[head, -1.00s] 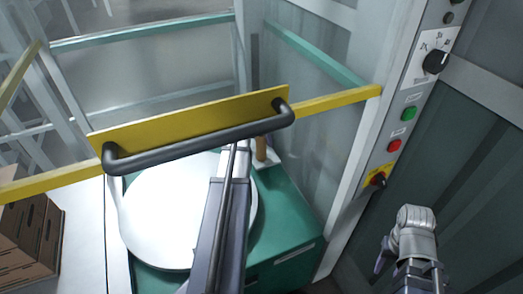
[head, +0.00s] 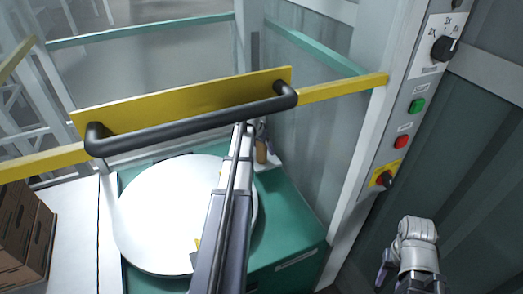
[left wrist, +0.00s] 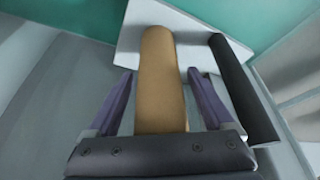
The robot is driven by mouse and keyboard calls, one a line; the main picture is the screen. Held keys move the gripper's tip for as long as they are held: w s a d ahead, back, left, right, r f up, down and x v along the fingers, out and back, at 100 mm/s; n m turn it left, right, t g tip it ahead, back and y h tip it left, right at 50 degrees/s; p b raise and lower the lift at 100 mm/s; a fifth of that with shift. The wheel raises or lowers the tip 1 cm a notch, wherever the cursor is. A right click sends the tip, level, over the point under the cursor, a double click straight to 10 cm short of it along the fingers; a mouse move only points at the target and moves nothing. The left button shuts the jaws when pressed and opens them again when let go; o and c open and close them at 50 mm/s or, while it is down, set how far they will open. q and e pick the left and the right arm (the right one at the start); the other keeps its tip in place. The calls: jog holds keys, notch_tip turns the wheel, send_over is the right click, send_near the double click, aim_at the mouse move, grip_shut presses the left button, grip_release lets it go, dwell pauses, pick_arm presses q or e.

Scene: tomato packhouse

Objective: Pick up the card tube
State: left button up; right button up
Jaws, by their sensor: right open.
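The card tube is a plain brown cylinder. In the head view the card tube (head: 261,152) stands at the back right corner of the green cabinet, partly hidden by my left arm. In the left wrist view the card tube (left wrist: 162,75) lies between the two purple fingers of my left gripper (left wrist: 160,80), with a gap on each side. The left gripper is open around it. In the head view my left gripper (head: 258,132) is small and partly hidden at the end of the arm. My right gripper (head: 406,284) is low at the right, open, away from the tube.
A yellow bar with a black handle (head: 190,125) crosses above a white round plate (head: 165,215) on the green cabinet (head: 290,225). A control panel (head: 415,110) stands at the right. Brown boxes (head: 22,235) are at the left. A dark bar (left wrist: 240,85) lies beside the tube.

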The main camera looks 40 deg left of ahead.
pick_arm(q)
jog(key=c, duration=1.1)
jog(key=shift+r, duration=0.2)
jog(key=shift+c, duration=0.2)
notch_tip(320, 180, up, 18)
jog(key=p, duration=1.8)
jog(key=shift+f, duration=0.2)
